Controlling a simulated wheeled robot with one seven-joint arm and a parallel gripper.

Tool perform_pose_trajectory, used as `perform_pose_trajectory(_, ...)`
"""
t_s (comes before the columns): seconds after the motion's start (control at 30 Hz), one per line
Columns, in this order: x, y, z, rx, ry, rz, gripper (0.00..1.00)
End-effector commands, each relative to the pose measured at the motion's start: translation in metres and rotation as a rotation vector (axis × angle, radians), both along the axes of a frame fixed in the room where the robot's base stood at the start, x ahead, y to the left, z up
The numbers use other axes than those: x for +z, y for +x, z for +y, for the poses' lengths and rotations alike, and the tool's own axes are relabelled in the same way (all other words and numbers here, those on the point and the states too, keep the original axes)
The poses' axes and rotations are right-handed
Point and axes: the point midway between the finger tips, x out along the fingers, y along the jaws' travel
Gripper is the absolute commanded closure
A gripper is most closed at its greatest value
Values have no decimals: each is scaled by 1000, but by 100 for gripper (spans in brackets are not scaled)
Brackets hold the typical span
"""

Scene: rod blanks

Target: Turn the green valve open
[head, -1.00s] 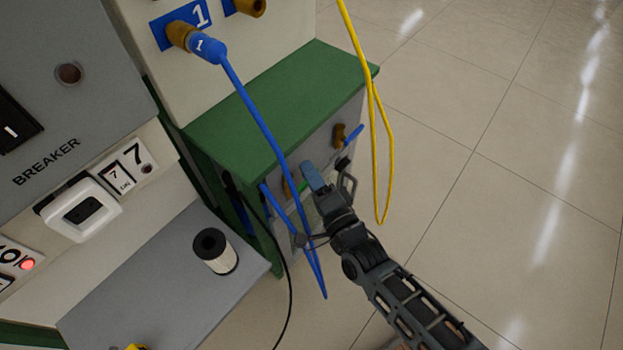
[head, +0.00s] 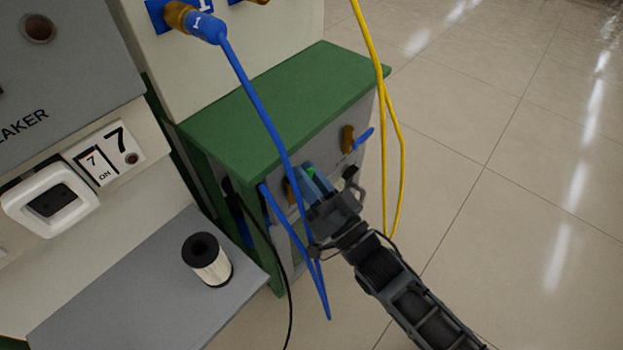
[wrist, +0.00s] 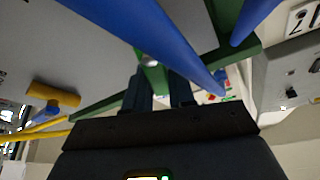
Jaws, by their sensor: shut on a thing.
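The green valve's handle (head: 311,173) shows as a small patch of green on the grey side panel under the green-topped cabinet. My gripper (head: 313,180) is at that panel, shut on the green handle. In the wrist view the green handle (wrist: 153,74) lies between my two dark fingers (wrist: 159,88), with a pale round hub at its top. Most of the valve body is hidden by my gripper and a blue hose. I cannot tell the handle's exact angle.
A blue hose (head: 262,115) hangs close to the left of my gripper and crosses the wrist view. A brass valve with a blue handle (head: 364,138) is just up and right. A yellow hose (head: 391,120) hangs to the right. A spool (head: 207,260) stands on the grey shelf.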

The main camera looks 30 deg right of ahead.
Motion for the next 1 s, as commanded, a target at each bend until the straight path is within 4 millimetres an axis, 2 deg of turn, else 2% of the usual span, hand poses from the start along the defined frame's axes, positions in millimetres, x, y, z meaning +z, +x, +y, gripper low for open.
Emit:
perform_pose_trajectory(0.2, 0, -3, 8, 2, -177, -54, 100)
perform_pose_trajectory(0.5, 2, -5, 15, 2, -344, -107, 100)
perform_pose_trajectory(1.0, 2, -6, 18, 1, -421, -132, 100)
